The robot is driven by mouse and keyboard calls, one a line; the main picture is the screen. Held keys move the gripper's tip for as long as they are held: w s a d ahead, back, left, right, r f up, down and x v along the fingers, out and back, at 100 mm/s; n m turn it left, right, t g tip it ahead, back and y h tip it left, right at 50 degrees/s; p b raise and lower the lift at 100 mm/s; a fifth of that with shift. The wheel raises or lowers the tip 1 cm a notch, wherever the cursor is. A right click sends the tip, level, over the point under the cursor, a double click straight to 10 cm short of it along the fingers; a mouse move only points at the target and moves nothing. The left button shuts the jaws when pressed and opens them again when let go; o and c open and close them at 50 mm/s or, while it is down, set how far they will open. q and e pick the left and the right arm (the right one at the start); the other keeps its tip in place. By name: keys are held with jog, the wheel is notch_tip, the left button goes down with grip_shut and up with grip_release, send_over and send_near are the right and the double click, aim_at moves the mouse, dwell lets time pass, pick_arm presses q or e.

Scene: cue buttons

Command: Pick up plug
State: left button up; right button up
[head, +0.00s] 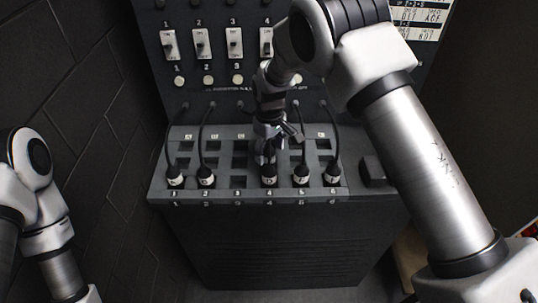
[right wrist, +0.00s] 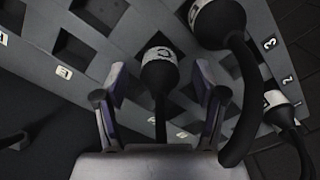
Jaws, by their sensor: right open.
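Black plugs with white lettered bands stand in the socket panel (head: 160,188). In the head view, front-row plugs show at numbers 1 (head: 174,177), 2 (head: 205,177), 4 (head: 268,175), 5 (head: 301,175) and 6 (head: 333,176); front socket 3 (head: 238,181) is empty. My right gripper (head: 266,150) is low over the middle of the panel. In the right wrist view a plug marked C (right wrist: 160,62) stands between the open fingers of my right gripper (right wrist: 160,85), with gaps on both sides. My left arm shows at the left edge; its gripper is out of view.
Another plug (right wrist: 214,18) and its thick black cable (right wrist: 243,100) are close beside the right finger. Cables rise to the upright panel with switches (head: 235,42) and round buttons (head: 237,79). A brick wall (head: 95,130) stands at the left.

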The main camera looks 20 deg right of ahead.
jog(key=shift+w+f, duration=0.2)
jog(key=shift+f, duration=1.05)
jog(key=shift+w+a+f, duration=0.1)
jog(key=shift+f, duration=0.05)
pick_arm(q)
jog(key=shift+w+r, duration=0.1)
jog(key=shift+r, duration=0.35)
pick_arm(e)
jog(key=shift+s, duration=0.2)
jog(key=c, duration=1.3)
jog(key=shift+w+r, duration=0.1)
jog(key=shift+r, duration=0.25)
notch_tip(320, 180, up, 9)
jog(key=b, duration=0.3)
jog(key=shift+r, duration=0.2)
pick_arm(q)
notch_tip(320, 180, down, 3)
jog(key=shift+f, duration=0.1)
pick_arm(e)
jog(key=shift+r, duration=0.1)
pick_arm(q)
jog(key=shift+w, duration=0.1)
